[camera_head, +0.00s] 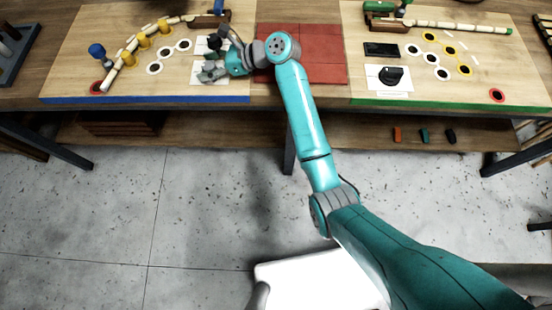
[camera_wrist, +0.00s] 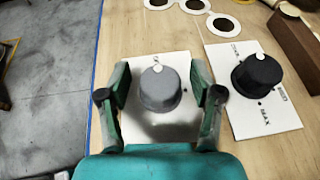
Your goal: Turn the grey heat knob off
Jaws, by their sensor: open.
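The grey heat knob (camera_wrist: 160,92) sits on a white plate (camera_wrist: 140,125) in the wrist view. Its pale pointer mark faces the far side of the plate, next to small lettering too blurred to read. My gripper (camera_wrist: 160,78) is open, with one finger on each side of the grey knob.
A black knob (camera_wrist: 257,75) on its own white plate marked MAX (camera_wrist: 265,118) stands close right of my gripper. White rings (camera_wrist: 194,5) lie beyond. In the head view, a curved rattan pole (camera_head: 128,55) with pegs is at left. Another black knob (camera_head: 391,76) is on the right bench.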

